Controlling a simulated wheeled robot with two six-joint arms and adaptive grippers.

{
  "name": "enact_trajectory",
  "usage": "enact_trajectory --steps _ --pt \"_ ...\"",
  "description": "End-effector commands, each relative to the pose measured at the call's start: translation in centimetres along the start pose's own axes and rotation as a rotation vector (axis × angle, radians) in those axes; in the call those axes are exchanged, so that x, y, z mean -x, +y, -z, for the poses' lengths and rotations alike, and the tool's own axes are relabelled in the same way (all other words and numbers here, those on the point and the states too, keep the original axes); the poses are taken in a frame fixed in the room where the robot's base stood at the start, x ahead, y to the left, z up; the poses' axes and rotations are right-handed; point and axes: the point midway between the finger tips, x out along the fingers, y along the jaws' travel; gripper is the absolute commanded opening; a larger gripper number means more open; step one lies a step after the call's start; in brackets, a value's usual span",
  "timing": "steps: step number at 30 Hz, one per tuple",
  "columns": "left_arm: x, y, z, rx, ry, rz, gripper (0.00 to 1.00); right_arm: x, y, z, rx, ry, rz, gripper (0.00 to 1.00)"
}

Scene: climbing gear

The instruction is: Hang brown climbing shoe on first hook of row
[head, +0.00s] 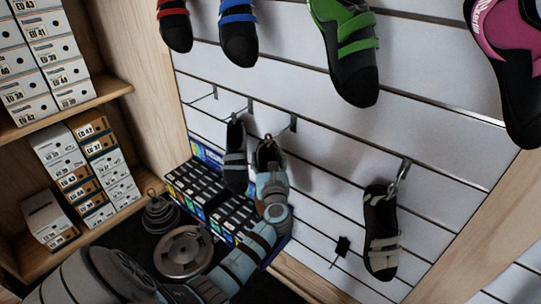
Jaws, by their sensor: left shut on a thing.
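My left gripper (270,186) reaches up from the lower left, in front of the slatted wall. It is shut on a dark shoe with a brownish edge, the brown climbing shoe (267,156), largely hidden by the fingers. The shoe's top is close to the tip of a wall hook (293,124); I cannot tell whether its loop is around the prong. The leftmost hook (214,93) of the row looks bare. A dark grey shoe (235,160) hangs just left of the held shoe. My right gripper is out of view.
A black and beige shoe (381,235) hangs from the hook (403,172) at the right. Red, blue, green (345,50) and pink shoes hang above. A rack of small boxes (205,200) and weight plates (183,251) stand below. Shoebox shelves (75,115) are at the left.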

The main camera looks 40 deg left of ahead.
Motion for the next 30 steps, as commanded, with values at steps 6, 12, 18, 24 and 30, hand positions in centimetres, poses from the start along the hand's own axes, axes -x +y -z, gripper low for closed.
enact_trajectory --steps 6,12,18,24,30 --pt "0.0 0.0 0.0 0.0 -0.001 0.0 0.17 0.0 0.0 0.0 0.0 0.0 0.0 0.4" --pt "0.8 0.9 -0.1 -0.003 0.0 0.0 0.17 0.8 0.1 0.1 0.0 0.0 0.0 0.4" --pt "1.9 2.0 -0.1 -0.001 -0.001 0.0 0.17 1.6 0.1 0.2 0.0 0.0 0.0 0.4" --pt "2.4 2.5 0.0 0.0 -0.001 0.0 0.17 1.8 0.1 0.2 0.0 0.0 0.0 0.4" --pt "2.4 2.5 0.0 0.0 -0.001 0.0 0.17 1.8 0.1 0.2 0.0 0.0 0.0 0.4"
